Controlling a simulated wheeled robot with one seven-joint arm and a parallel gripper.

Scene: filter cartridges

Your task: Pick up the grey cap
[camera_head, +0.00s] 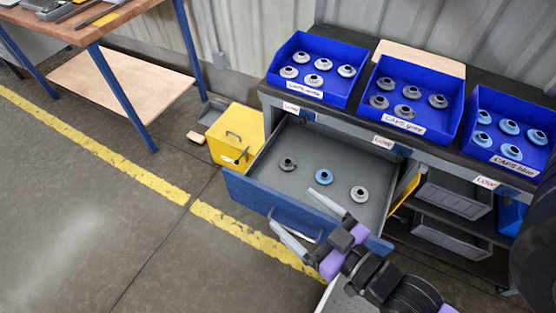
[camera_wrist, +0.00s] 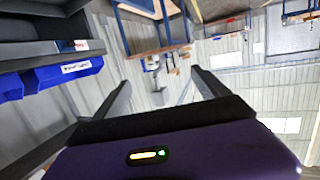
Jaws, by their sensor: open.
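An open drawer (camera_head: 250,188) with a blue front holds three caps in a row. The darker grey cap (camera_head: 288,163) is at the left, the blue cap (camera_head: 323,176) is in the middle, and a paler, whitish-grey cap (camera_head: 359,194) is at the right. My gripper (camera_head: 292,207) is in front of the drawer, its fingers spread and empty, appearing over the drawer front and below the caps in the head view. In the wrist view, my gripper (camera_wrist: 160,77) has its fingers apart with nothing between them, and no drawer cap shows there.
Blue bins labelled for white caps (camera_head: 311,95), grey caps (camera_head: 390,119) and blue caps (camera_head: 490,152) stand on the cabinet top, each holding several caps. A yellow box (camera_head: 233,137) stands left of the drawer. A workbench (camera_head: 85,25) is at the upper left.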

